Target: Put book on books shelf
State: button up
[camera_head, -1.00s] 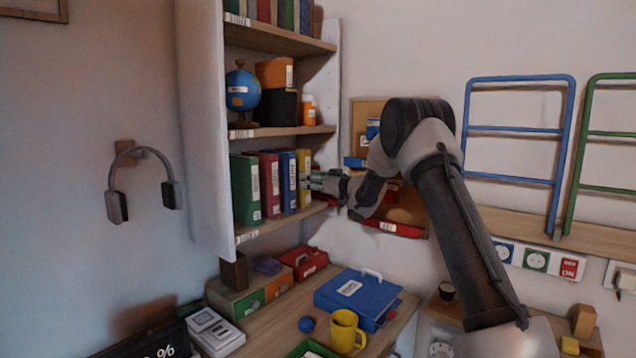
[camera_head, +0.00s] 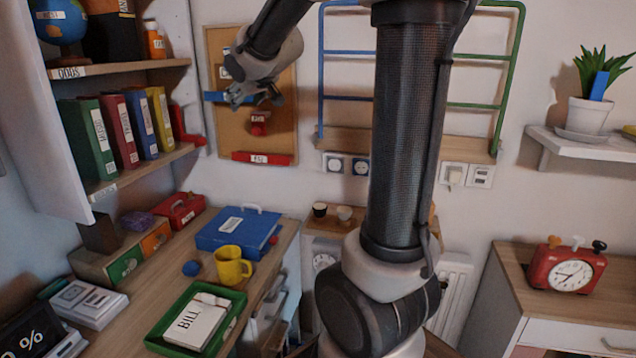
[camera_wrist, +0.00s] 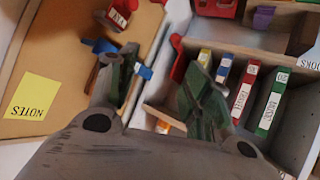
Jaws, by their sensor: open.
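A row of upright books stands on the lower wall shelf (camera_head: 140,172) in the head view: green (camera_head: 87,138), red (camera_head: 118,130), blue (camera_head: 141,124) and yellow (camera_head: 160,118). The yellow one is at the right end of the row. The wrist view shows the same spines, with green (camera_wrist: 272,100), red (camera_wrist: 245,92) and blue (camera_wrist: 222,68). My gripper (camera_head: 254,94) is open and empty, to the right of the shelf, in front of the corkboard. Both fingers (camera_wrist: 157,88) show apart in the wrist view, holding nothing.
A red piece (camera_head: 186,126) stands at the shelf's right end. The corkboard (camera_head: 285,125) is behind my gripper. Below, the desk holds a blue case (camera_head: 235,228), a yellow mug (camera_head: 231,266) and a green tray (camera_head: 230,325). A red clock (camera_head: 567,272) stands at right.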

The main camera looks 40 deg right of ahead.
jog(key=s+a+f+g, duration=0.1)
jog(key=s+f+g, duration=0.1)
jog(key=s, duration=0.9)
jog(key=s+a+f+g, duration=0.1)
jog(key=s+f+g, duration=0.2)
jog(key=s, duration=0.9)
jog(key=s+a+f+m+g+y, duration=0.1)
jog(key=s+f, duration=0.5)
jog(key=s, duration=0.6)
jog(key=shift+a+f+g, duration=0.15)
jog(key=shift+a+g, duration=0.15)
jog(key=shift+g, duration=0.5)
